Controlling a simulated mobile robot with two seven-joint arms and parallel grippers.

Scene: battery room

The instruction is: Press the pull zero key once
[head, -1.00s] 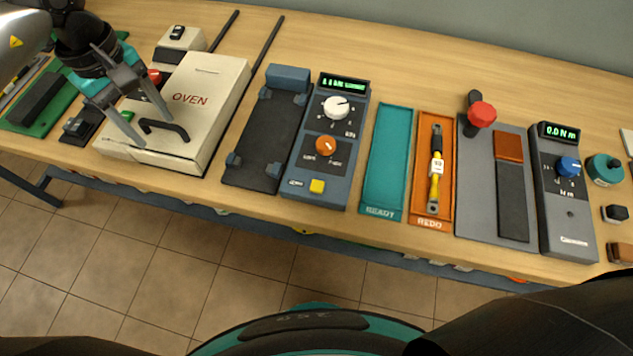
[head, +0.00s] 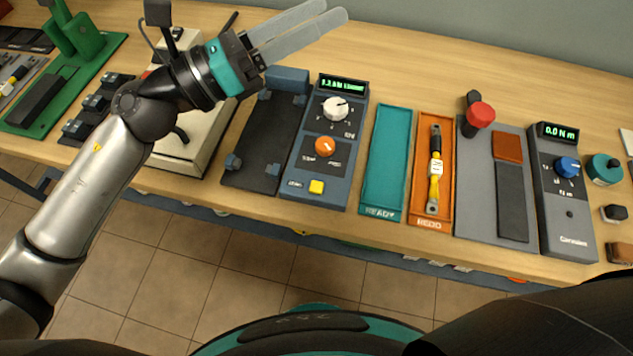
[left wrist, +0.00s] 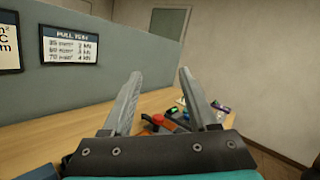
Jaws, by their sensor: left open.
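The pull tester panel (head: 338,115) is a blue-grey box with a green lit display, a white dial (head: 335,108) and an orange knob (head: 325,146). A yellow key (head: 316,187) sits at its near end, beside small lettering too blurred to read surely. Nothing covers it. My left gripper (head: 333,10) is open and empty, above the far side of the panel and well away from the key. It also shows in the left wrist view (left wrist: 160,73), fingers apart. My right gripper is not in view.
A dark fixture bed (head: 262,150) lies left of the panel, and the oven (head: 190,150) is partly behind my left arm. A teal READY tray (head: 386,170) and an orange REDO tray (head: 420,190) holding a yellow-handled piece lie right. A red knob (head: 481,115) stands up farther right.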

